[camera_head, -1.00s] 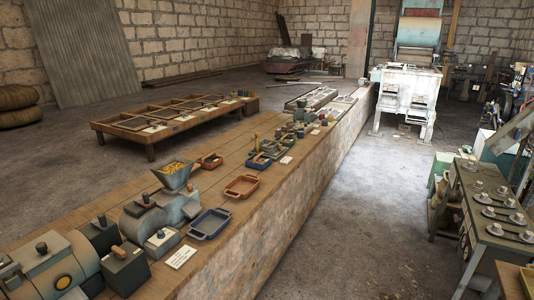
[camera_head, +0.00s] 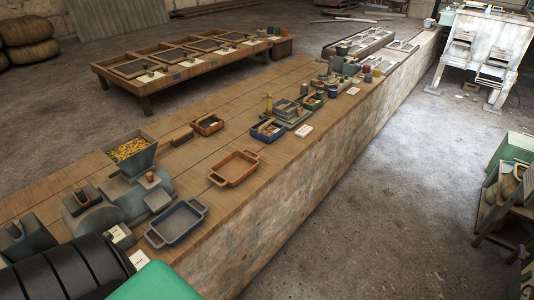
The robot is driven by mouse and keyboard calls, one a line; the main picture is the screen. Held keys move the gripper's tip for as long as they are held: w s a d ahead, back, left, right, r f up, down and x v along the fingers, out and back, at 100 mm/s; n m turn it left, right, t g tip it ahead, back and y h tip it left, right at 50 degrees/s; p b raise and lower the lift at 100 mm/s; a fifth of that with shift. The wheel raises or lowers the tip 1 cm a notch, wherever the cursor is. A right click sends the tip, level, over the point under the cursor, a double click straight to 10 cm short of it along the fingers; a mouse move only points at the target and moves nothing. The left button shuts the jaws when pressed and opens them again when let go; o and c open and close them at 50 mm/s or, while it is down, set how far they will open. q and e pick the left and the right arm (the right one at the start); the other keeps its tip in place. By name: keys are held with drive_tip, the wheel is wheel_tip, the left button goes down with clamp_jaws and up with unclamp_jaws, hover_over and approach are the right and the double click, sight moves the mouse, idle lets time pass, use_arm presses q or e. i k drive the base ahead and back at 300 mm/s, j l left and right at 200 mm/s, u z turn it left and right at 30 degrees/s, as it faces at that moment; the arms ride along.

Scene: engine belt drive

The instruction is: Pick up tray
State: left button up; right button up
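Several trays sit on the long wooden-topped bench. An empty blue-rimmed tray with end handles (camera_head: 158,241) lies near the front edge, beside a grey machine. An empty orange-brown tray with end handles (camera_head: 216,179) lies just beyond it. A smaller brown tray (camera_head: 207,131) is further back, with something dark inside that I cannot make out. A small blue tray (camera_head: 264,139) holds small parts. The frame does not show which tray the task means. Neither of my grippers is in view, and no tray is seen held.
A grey machine with a hopper of yellow pieces (camera_head: 130,149) stands left of the trays. A black ribbed cylinder (camera_head: 60,275) and a green surface (camera_head: 155,284) fill the lower left. A low wooden table (camera_head: 147,88) stands behind.

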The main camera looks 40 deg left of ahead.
sight(235, 168)
drive_tip(key=i+u, duration=0.35)
drive_tip(key=i, duration=0.2)
drive_tip(key=i+l+u, duration=0.35)
drive_tip(key=i, duration=0.15)
drive_tip(key=i+l+u, duration=0.3)
drive_tip(key=i, duration=0.2)
